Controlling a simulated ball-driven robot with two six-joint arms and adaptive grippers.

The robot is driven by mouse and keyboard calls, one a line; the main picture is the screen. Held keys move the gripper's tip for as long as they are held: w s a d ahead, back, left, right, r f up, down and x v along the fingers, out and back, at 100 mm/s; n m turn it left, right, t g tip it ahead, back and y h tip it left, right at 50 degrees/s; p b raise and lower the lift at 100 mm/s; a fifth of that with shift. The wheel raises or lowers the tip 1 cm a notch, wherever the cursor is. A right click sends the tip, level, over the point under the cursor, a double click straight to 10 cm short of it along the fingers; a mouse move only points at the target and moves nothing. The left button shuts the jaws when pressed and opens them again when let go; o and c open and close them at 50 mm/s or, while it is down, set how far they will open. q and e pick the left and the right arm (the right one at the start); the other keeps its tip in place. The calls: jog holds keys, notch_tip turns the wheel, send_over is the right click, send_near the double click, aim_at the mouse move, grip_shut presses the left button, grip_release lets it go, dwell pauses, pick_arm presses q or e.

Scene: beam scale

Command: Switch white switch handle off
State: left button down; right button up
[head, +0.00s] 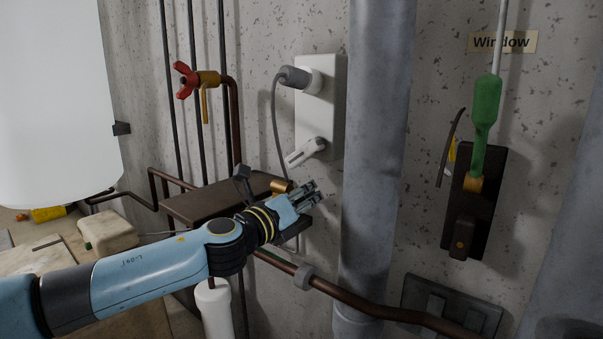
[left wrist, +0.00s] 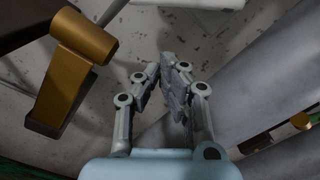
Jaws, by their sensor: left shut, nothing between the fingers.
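The white switch handle (head: 306,152) sits low on a white wall box (head: 323,110) and slants down to the left. In the left wrist view, a pale part at the top edge may be the box or handle; I cannot tell which. My left gripper (head: 312,194) is below the handle and apart from it, in front of the wall. Its fingers are shut with nothing between them, and it also shows in the left wrist view (left wrist: 176,72). My right gripper is not in view.
A grey plug (head: 294,77) with a hanging cable sits above the handle. A thick grey pipe (head: 376,150) stands to the right. A red valve (head: 185,80) is at left, a brown box (head: 215,200) below it. A green-handled lever (head: 485,120) is at right.

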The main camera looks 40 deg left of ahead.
aim_at(304, 155)
pick_arm(q)
jog(key=a+r+p, duration=0.1)
jog(key=a+r, duration=0.1)
jog(key=shift+r, duration=0.35)
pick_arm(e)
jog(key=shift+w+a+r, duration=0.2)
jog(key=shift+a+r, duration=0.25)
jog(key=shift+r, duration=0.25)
pick_arm(q)
jog(key=shift+a, duration=0.1)
jog(key=shift+w+a+r+m, duration=0.1)
jog(key=shift+a+r+m, duration=0.6)
jog(key=shift+m, duration=0.4)
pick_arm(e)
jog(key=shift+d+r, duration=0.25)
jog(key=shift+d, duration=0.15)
